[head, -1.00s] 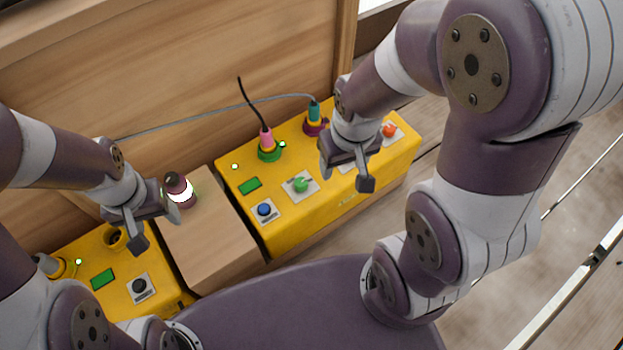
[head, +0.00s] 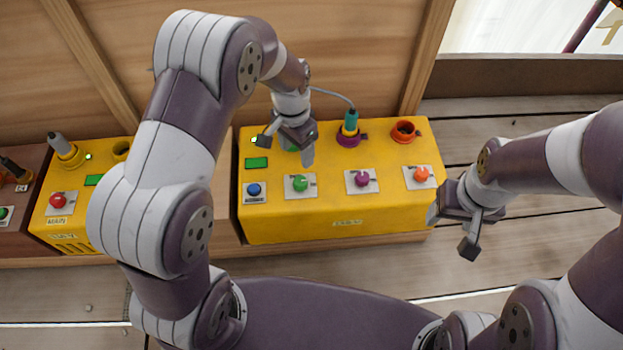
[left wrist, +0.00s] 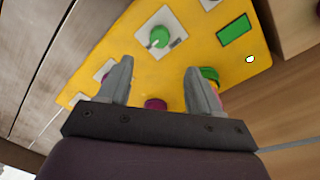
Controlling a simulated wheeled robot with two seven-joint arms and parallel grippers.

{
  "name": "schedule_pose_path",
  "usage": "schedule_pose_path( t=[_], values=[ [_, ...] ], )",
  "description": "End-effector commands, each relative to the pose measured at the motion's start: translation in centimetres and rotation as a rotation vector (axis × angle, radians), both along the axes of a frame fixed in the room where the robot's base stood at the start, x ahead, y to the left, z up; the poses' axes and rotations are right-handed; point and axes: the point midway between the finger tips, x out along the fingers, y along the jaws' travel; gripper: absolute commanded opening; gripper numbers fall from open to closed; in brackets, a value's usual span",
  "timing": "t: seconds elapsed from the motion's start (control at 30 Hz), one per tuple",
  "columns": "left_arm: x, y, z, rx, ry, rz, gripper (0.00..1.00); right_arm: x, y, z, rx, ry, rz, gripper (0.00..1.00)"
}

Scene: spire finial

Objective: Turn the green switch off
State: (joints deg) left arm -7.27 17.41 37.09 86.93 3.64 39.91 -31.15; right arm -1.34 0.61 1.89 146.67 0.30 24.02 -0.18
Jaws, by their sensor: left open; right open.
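The green switch (head: 300,183) is a round knob on a white plate on the front part of the yellow box (head: 340,228). It also shows in the left wrist view (left wrist: 159,37), beyond the fingertips; I cannot tell which setting it points to. My left gripper (head: 285,150) is open and empty, above the box and behind the switch in the head view. Its fingers (left wrist: 157,80) are apart in the left wrist view, with the switch between and ahead of them. My right gripper (head: 452,231) is open and empty, off the box's right end.
On the same box are a blue button (head: 254,189), a purple knob (head: 362,179), an orange knob (head: 422,174), a teal plug (head: 350,122) in a purple socket and an empty orange socket (head: 403,131). Another yellow box with a red knob (head: 58,200) stands left, partly behind my arm.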

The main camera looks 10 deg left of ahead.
Motion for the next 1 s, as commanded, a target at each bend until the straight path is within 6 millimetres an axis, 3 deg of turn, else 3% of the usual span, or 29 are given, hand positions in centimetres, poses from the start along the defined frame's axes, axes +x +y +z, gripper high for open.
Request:
schedule_pose_path(
  t=[0.03, 0.2, 0.4, 0.57, 0.83, 0.87, 1.0],
  values=[
    [-0.1, -0.1, -1.7, 0.000, 0.002, 0.000, 0.64, 0.0, 0.0, -1.3, 0.000, 0.000, 0.000, 0.61],
    [-0.2, -0.3, -6.5, 0.000, 0.002, 0.001, 0.64, 0.0, 0.0, -4.3, 0.000, 0.001, 0.000, 0.61],
    [-0.3, -0.4, -10.5, 0.000, 0.000, 0.003, 0.64, 0.0, 0.0, -6.7, 0.000, 0.001, 0.000, 0.61],
    [-0.3, -0.5, -11.7, -0.001, -0.001, 0.003, 0.64, 0.0, 0.0, -7.3, 0.000, 0.001, 0.000, 0.61],
    [-0.3, -0.5, -11.6, -0.001, -0.001, 0.003, 0.64, 0.0, 0.0, -7.2, 0.000, 0.001, 0.000, 0.61],
    [-0.3, -0.5, -11.6, -0.001, -0.001, 0.003, 0.58, 0.0, 0.0, -7.2, 0.000, 0.001, 0.000, 0.61],
    [-0.3, -0.5, -11.6, 0.000, 0.000, 0.003, 0.12, 0.0, 0.0, -7.2, 0.000, 0.001, 0.000, 0.61]
  ],
)
